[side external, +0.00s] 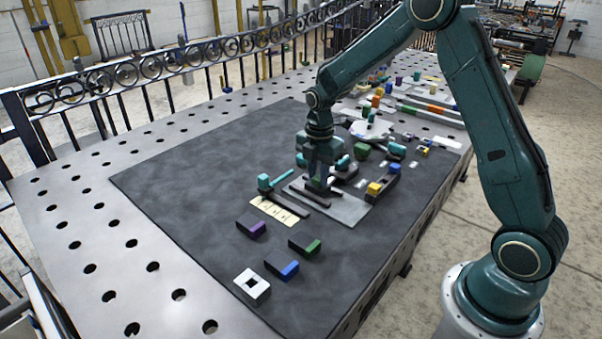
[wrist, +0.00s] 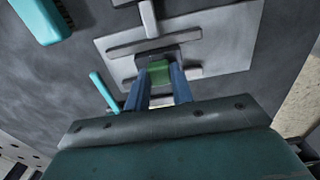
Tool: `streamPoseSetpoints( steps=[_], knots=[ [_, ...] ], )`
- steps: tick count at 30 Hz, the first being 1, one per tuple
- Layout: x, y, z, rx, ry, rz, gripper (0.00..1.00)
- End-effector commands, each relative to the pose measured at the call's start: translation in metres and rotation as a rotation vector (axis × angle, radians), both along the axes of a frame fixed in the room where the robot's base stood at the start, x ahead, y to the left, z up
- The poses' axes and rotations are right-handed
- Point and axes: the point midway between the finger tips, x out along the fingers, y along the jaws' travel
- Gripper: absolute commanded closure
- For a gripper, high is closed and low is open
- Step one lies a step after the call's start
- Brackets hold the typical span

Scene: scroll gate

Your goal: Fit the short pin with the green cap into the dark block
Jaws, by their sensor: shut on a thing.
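My gripper (side external: 317,183) is low over a light grey plate (side external: 345,207). In the wrist view its two blue fingers (wrist: 160,84) are shut on the green cap of the short pin (wrist: 158,72). The dark block (wrist: 146,53) shows just beyond and around the green cap, on the plate. The pin's shaft is hidden, and I cannot tell whether it is inside the block or only over it. In the side view the gripper covers most of the block and pin.
Dark bars (side external: 309,197) lie on the plate near the gripper. A teal-headed hammer (side external: 265,184) and a cream strip (side external: 278,210) lie to the left. Dark blocks with purple (side external: 251,226), green (side external: 304,244) and blue (side external: 282,264) ends sit in front, near a white square (side external: 252,286).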

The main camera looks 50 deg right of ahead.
Motion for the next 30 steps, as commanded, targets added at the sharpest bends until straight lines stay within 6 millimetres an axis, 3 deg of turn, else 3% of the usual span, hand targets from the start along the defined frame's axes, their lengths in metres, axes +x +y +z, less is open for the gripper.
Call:
streamPoseSetpoints(
  steps=[5, 6, 10, 16, 19, 20, 30],
  knots=[
    [0.0001, 0.0, 0.0, 0.0, 0.0, 0.0, 1.0],
    [0.0001, 0.0, 0.0, 0.0, 0.0, 0.0, 0.75],
    [0.0001, 0.0, 0.0, 0.0, 0.0, 0.0, 0.52],
    [0.0, 0.0, 0.0, 0.0, 0.0, 0.0, 0.52],
    [-0.0001, 0.0, -0.0002, 0.0, 0.0, 0.0, 0.32],
    [-0.0001, 0.0, -0.0002, 0.0, 0.0, 0.0, 0.3],
    [0.0001, 0.0, 0.0007, 0.0, 0.0, 0.0, 0.3]
  ],
)
